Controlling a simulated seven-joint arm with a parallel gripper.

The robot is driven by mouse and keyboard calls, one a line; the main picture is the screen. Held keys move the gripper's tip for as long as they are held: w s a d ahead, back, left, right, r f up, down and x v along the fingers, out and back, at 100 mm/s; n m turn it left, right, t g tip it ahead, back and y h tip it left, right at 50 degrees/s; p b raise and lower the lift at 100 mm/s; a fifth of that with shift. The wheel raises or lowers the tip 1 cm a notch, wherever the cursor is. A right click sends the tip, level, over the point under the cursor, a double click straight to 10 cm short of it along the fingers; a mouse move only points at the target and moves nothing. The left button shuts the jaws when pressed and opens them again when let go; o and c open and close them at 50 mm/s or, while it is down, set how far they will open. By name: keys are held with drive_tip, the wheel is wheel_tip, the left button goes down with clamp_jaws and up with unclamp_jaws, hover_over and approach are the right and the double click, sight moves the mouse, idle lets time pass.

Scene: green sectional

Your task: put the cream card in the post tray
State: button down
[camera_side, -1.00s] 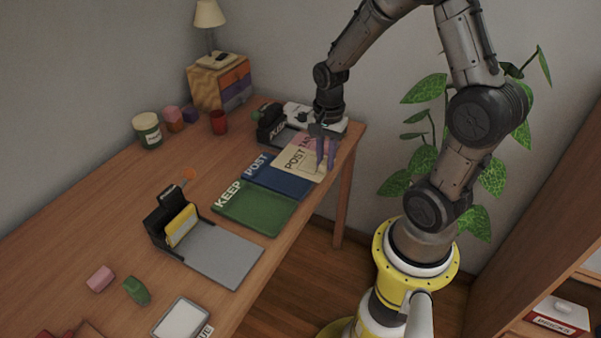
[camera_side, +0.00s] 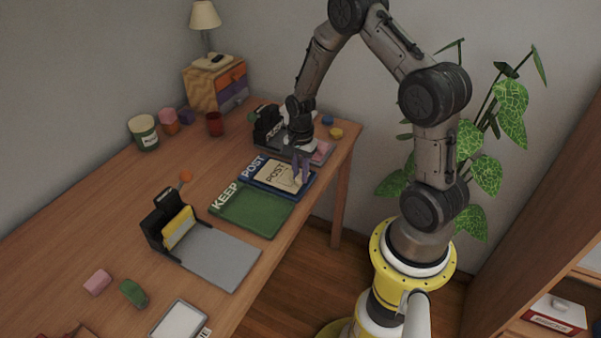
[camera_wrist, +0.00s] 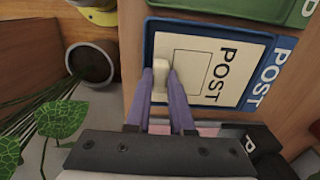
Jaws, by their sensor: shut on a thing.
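The cream card (camera_side: 279,176), marked POST, lies flat or nearly flat within the rim of the blue post tray (camera_side: 247,178). In the wrist view, the cream card (camera_wrist: 205,65) shows inside the blue border of the post tray (camera_wrist: 263,88). My gripper (camera_side: 300,170) has purple fingers and is at the card's right end. In the wrist view, my gripper (camera_wrist: 160,82) is shut on the card's raised cream tab. I cannot tell whether the card touches the tray floor.
The green KEEP tray (camera_side: 252,208) is beside the post tray. A black holder (camera_side: 268,124) with a grey base and a pink card (camera_side: 321,151) stands behind. Another black holder (camera_side: 163,218) with a yellow card is at front left. The desk edge is close on the right.

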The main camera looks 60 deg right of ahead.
drive_tip(key=shift+f, duration=0.6)
drive_tip(key=c, duration=0.8)
unclamp_jaws()
drive_tip(key=shift+s, duration=0.15)
